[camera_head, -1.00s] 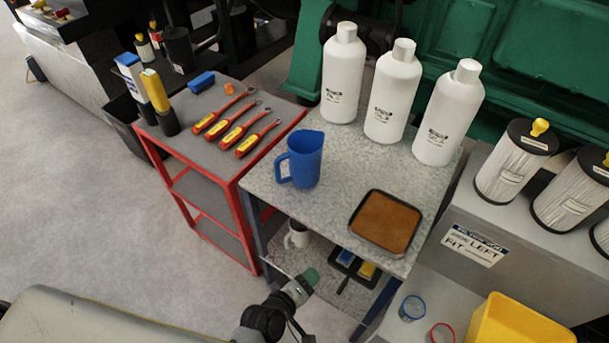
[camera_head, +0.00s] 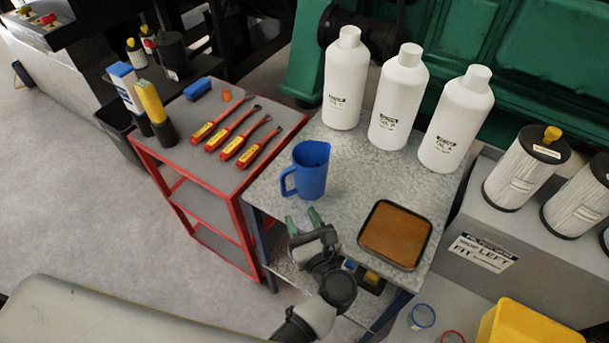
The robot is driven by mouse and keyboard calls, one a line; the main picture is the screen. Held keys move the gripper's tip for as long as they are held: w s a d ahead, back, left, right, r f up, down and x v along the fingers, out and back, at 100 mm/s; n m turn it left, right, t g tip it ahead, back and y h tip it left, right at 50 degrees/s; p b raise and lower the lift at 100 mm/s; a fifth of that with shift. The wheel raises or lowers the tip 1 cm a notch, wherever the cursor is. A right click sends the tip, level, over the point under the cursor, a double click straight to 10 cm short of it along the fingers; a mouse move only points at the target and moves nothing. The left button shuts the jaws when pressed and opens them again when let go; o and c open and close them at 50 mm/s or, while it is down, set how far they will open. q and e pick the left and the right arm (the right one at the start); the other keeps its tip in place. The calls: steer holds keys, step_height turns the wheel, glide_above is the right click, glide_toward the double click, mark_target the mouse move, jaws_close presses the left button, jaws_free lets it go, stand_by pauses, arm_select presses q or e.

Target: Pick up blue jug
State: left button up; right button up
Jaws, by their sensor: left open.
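The blue jug (camera_head: 311,170) stands upright on the speckled grey table (camera_head: 360,165), near its left edge, with its handle towards the left. My left gripper (camera_head: 304,218) is open, with green-tipped fingers pointing at the jug. It is just in front of the jug, on the near side, and looks empty. In the picture a small gap shows between the fingertips and the jug's base. My right gripper is not in the picture.
Three white bottles (camera_head: 396,97) stand behind the jug. A black tray (camera_head: 430,247) with a brown surface lies to its right. A red-framed cart (camera_head: 187,155) with several red-handled tools (camera_head: 232,140) adjoins on the left. White filters (camera_head: 522,172) and a yellow bin (camera_head: 525,325) are at right.

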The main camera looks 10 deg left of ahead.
mark_target(284, 187)
arm_select(q)
steer(key=p+x, duration=0.1)
steer(key=x, duration=0.3)
steer(key=shift+w+a, duration=0.15)
steer(key=shift+a, duration=0.15)
steer(key=shift+w+a, duration=0.35)
steer(key=shift+w, duration=0.1)
steer(key=x, duration=0.5)
steer(key=shift+f+p, duration=0.15)
steer(key=shift+p, duration=0.2)
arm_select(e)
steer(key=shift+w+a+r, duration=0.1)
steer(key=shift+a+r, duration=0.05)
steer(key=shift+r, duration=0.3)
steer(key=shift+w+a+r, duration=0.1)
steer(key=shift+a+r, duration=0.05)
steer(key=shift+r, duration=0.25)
arm_select(q)
steer(key=shift+s, duration=0.1)
steer(key=shift+c, duration=0.3)
jaws_close()
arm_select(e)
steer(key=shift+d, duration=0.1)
arm_select(q)
steer(key=shift+n, duration=0.3)
